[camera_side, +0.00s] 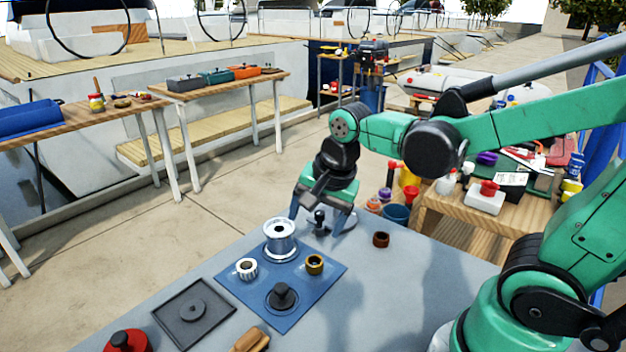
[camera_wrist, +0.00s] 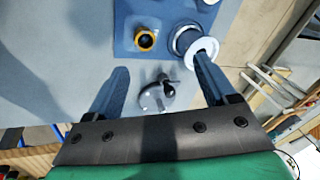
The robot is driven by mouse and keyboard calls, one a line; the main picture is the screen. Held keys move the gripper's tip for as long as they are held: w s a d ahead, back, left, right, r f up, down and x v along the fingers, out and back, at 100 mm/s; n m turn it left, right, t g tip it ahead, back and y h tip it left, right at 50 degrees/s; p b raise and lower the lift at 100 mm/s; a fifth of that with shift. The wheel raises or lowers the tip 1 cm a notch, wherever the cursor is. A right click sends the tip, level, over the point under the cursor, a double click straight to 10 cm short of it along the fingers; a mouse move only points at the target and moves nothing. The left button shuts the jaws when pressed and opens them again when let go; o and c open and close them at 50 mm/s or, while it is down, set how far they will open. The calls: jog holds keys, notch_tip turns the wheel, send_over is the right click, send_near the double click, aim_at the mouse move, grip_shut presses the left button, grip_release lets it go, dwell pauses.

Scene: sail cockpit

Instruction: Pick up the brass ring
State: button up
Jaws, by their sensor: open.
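The brass ring (camera_side: 314,270), short and gold with a dark hole, stands on the right part of the blue mat (camera_side: 330,272). It also shows in the wrist view (camera_wrist: 144,49), beyond my fingertips. My gripper (camera_side: 322,216) is open, fingers pointing down, behind the ring at the far side of the table. In the wrist view its two fingers (camera_wrist: 162,70) are wide apart. Between them, lower down, is a small silver piece with a black handle (camera_wrist: 157,94); I cannot tell whether anything touches it. The ring is outside the jaws.
A silver drum (camera_side: 280,241), a white toothed ring (camera_side: 246,275) and a black knobbed part (camera_side: 283,297) stand on the mat around the brass ring. A brown ring (camera_side: 380,240) sits on bare tabletop to the right. A dark square tray (camera_side: 193,312) lies left. The table's front right is clear.

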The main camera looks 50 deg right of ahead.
aim_at(314, 263)
jog(key=f+m+g, duration=0.1)
jog(key=m, duration=0.2)
jog(key=w+f+m, duration=0.1)
jog(key=m, duration=0.2)
jog(key=d+f+m+g, duration=0.1)
jog(key=m, duration=0.2)
jog(key=shift+w+f+m+g, duration=0.2)
jog(key=shift+m+g, duration=0.1)
jog(key=shift+m, duration=0.1)
jog(key=m, duration=0.1)
jog(key=f+m+g, duration=0.1)
jog(key=m, duration=0.1)
jog(key=shift+w+d+f+m, duration=0.1)
jog(key=shift+d+f+m, duration=0.1)
jog(key=shift+m, duration=0.1)
jog(key=shift+f, duration=2.75)
grip_shut()
